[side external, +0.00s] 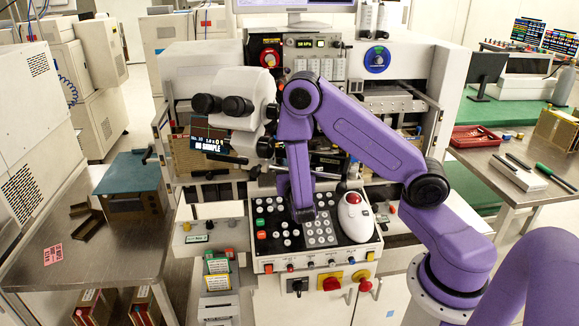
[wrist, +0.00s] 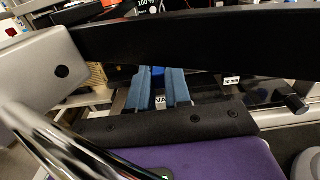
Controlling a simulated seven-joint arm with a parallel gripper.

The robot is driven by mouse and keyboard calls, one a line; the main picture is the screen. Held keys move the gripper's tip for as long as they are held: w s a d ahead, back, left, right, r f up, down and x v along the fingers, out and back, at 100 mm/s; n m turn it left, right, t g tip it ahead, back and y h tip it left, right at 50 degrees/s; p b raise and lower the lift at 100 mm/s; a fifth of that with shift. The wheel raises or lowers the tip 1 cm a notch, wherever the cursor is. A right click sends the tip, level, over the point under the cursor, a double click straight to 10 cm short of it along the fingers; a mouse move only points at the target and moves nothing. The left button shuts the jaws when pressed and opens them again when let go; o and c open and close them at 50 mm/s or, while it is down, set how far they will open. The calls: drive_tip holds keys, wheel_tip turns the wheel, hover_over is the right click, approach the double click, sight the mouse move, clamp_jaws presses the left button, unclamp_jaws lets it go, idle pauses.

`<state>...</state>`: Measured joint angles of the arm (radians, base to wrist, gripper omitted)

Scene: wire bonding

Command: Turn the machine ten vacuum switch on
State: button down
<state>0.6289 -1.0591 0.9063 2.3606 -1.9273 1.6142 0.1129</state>
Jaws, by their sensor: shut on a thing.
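My gripper (wrist: 157,78) shows in the wrist view as two blue-grey fingers pointing away from the purple hand, close together. A bright blue piece (wrist: 157,71) shows between their far ends, and the fingers are shut on it. I take it for the vacuum switch; its position is hidden. A white label (wrist: 161,100) reading "VA", partly covered, shows between the fingers. In the side external view, my purple arm reaches over the bonding machine's front, and its links hide the fingers and the switch.
A black bar (wrist: 200,42) crosses close above the fingers in the wrist view. The microscope eyepieces (side external: 222,104), the button panel (side external: 274,236) and a trackball (side external: 355,216) are close around my arm. A monitor (side external: 208,137) reads "NO SAMPLE".

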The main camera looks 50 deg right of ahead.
drive_tip(key=shift+d, duration=0.15)
drive_tip(key=c, duration=1.1)
unclamp_jaws()
drive_tip(key=shift+w, duration=0.1)
drive_tip(key=shift+v, duration=8.8)
drive_tip(key=shift+o, duration=0.4)
drive_tip(key=shift+r, duration=0.1)
